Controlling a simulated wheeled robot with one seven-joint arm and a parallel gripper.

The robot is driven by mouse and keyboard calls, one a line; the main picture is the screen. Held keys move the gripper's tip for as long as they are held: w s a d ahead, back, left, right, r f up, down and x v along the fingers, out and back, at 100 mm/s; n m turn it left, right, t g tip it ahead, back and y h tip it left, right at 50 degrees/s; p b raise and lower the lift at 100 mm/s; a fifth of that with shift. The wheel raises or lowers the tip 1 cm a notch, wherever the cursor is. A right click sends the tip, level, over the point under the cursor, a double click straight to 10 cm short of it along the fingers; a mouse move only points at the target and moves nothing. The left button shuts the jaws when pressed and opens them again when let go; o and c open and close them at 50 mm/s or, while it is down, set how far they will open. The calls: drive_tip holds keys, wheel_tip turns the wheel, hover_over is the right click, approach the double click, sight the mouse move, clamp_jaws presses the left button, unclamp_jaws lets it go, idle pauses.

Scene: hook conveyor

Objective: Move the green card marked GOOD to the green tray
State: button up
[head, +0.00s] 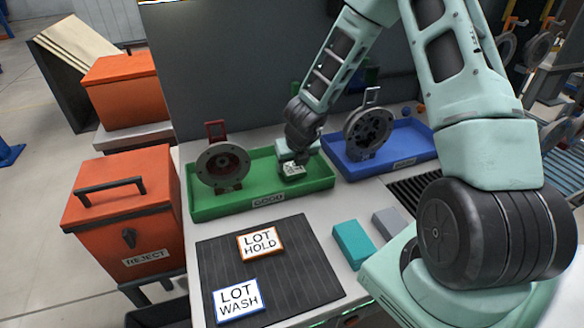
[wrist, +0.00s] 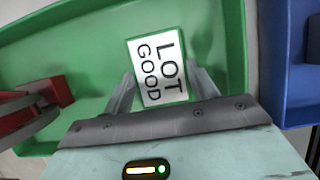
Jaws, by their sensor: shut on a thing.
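The green-bordered card marked LOT GOOD (wrist: 158,68) is between the fingers of my gripper (wrist: 160,88) in the wrist view. My gripper is shut on it. In the head view my gripper (head: 293,168) is over the right part of the green tray (head: 225,209), which bears a GOOD label on its front. The card (head: 292,169) shows there just under the gripper, inside the tray's outline. I cannot tell whether the card touches the tray floor.
A round grey part on a stand (head: 222,166) stands in the green tray's left part. A blue tray (head: 405,145) with another round part (head: 369,130) adjoins at right. LOT HOLD (head: 260,244) and LOT WASH (head: 238,299) cards lie on a dark mat (head: 310,276). An orange REJECT bin (head: 122,215) stands left.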

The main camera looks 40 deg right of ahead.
drive_tip(key=shift+f, duration=0.35)
drive_tip(key=shift+f, duration=0.15)
drive_tip(key=o, duration=0.9)
drive_tip(key=shift+o, duration=0.2)
